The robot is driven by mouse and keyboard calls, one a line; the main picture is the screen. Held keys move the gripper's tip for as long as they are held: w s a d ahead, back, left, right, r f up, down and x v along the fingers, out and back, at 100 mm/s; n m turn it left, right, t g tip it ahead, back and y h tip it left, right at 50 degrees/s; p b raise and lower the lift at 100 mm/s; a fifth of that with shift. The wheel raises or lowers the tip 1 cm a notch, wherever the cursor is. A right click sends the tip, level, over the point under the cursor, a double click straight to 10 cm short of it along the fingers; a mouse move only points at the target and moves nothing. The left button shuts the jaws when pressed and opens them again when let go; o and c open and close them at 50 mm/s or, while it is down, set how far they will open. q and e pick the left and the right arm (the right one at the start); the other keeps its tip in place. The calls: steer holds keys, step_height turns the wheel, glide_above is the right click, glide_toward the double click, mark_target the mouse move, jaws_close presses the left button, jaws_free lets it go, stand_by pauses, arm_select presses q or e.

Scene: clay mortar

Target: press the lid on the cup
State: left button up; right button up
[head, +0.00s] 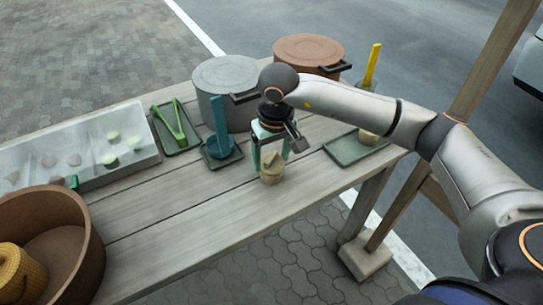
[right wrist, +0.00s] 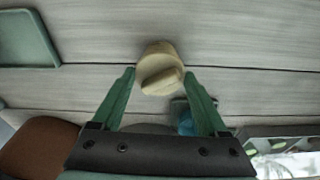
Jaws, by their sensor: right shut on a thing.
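A small cream cup (head: 271,178) stands upright near the front edge of the wooden table. A cream lid (head: 270,160) with a raised ridge is at its top; I cannot tell whether it is fully seated. In the right wrist view the lid (right wrist: 160,82) faces the camera, with the cup (right wrist: 158,50) behind it. My right gripper (head: 270,152) points down from above, its green fingers on either side of the lid, and is shut on it. The fingertips also show in the right wrist view (right wrist: 160,74). My left gripper is not in view.
Behind the cup stand a grey pot (head: 226,78) and a brown pot (head: 308,50). A blue ladle (head: 220,122) rests left of it, a green tray (head: 346,155) right. Tongs (head: 179,124), a pale tray (head: 88,178) and a brown tub (head: 88,262) lie further left.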

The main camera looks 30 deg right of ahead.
stand_by(0.4)
steer(key=shift+f+b, duration=0.25)
steer(key=shift+b, duration=0.1)
stand_by(0.3)
steer(key=shift+f+b, duration=0.2)
steer(key=shift+b, duration=0.2)
stand_by(0.4)
stand_by(0.3)
